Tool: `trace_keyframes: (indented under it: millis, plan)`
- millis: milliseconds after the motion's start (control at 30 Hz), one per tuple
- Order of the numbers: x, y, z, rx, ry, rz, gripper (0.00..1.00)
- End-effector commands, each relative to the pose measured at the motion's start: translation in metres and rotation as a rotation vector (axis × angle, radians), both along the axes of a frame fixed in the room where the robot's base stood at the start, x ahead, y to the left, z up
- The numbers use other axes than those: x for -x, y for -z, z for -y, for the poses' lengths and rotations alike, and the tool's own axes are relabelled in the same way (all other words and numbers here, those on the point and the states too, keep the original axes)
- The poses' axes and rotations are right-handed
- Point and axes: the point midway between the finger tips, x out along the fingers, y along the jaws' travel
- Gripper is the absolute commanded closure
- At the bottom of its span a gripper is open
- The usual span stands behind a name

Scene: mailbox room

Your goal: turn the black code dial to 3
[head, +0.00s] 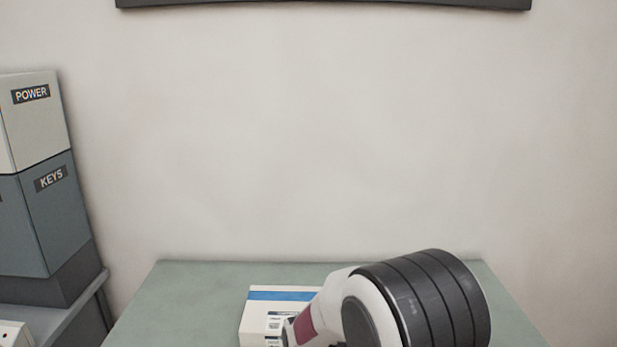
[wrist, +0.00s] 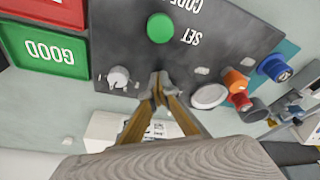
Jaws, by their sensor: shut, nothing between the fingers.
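In the wrist view a dark panel (wrist: 205,45) carries white lettering that reads SET and part of CODE, both upside down. A round green button (wrist: 159,27) sits on it. A small light grey knob (wrist: 118,77) is near the panel's edge. I cannot make out a black dial for certain. My gripper (wrist: 160,85) is shut and empty, its tips over the panel's edge just right of the grey knob. I cannot tell whether the tips touch the panel. The head view shows neither panel nor fingers.
Orange (wrist: 236,80) and blue (wrist: 274,67) cylinders and a white disc (wrist: 209,96) lie right. The head view shows a white box (head: 285,295) and KEYS cabinet (head: 50,220).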

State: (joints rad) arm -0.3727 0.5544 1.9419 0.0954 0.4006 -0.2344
Motion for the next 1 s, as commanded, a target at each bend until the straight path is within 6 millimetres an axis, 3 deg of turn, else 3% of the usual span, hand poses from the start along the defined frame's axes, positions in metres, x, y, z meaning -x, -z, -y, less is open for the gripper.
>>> trace_keyframes:
  millis: [1000]
  plan:
    - [0.0035, -0.0014, -0.0087, -0.002, 0.000, 0.006, 1.00]
